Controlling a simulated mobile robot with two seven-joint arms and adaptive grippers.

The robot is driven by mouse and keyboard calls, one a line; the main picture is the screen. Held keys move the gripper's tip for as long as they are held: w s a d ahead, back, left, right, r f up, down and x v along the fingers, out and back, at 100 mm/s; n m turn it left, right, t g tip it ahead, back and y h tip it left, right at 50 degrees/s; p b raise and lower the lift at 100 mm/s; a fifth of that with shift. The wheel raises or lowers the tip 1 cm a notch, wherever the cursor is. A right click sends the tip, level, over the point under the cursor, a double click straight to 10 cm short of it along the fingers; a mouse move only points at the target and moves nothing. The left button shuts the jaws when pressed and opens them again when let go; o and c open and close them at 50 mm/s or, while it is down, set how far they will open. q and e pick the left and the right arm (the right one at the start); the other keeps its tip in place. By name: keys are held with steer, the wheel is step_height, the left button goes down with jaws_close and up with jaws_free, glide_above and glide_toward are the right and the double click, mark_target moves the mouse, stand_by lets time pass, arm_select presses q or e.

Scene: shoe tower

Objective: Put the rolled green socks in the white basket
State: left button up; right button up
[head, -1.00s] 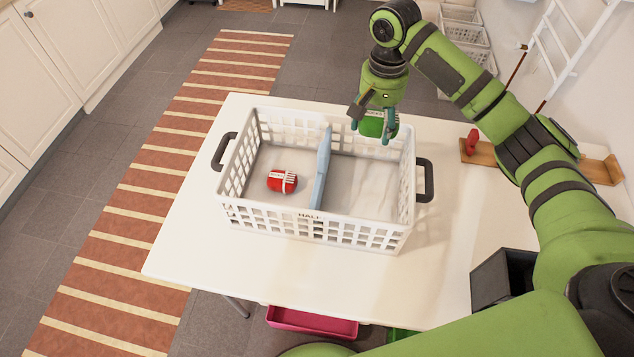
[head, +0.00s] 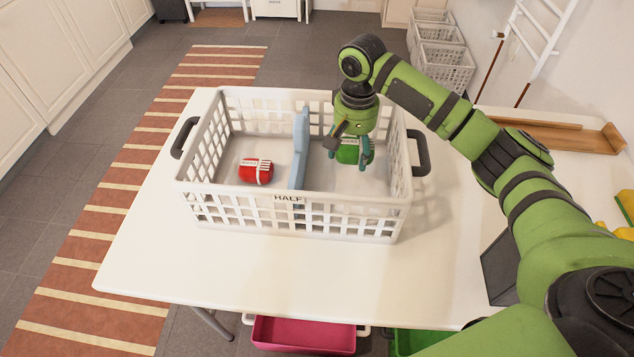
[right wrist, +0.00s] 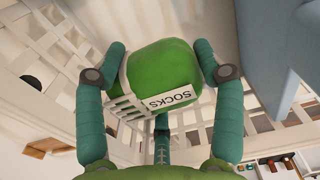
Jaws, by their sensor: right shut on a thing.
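The rolled green socks (head: 348,152) are held in my right gripper (head: 349,158), whose fingers close around them. In the right wrist view the green roll (right wrist: 165,75) with its white SOCKS label sits between the fingers. The white basket (head: 300,216) stands on the table, split by a light blue divider (head: 299,150). The gripper and socks are over the right compartment, inside the rim outline; whether the socks touch the basket floor I cannot tell. My left gripper is out of view.
A red roll (head: 256,171) with a white label band lies in the left compartment. The basket has dark handles (head: 419,153) at its ends. A wooden tray (head: 560,135) lies on the table at the right. The front of the table (head: 200,260) is clear.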

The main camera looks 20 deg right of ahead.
mark_target(353, 142)
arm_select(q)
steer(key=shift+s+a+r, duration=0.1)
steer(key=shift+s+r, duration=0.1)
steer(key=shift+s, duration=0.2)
arm_select(e)
step_height(353, 142, down, 9)
steer(key=shift+r, duration=0.1)
steer(key=o, duration=1.2)
steer(key=shift+c, duration=0.2)
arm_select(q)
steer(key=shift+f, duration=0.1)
arm_select(e)
step_height(353, 142, up, 12)
steer(key=shift+r, duration=0.1)
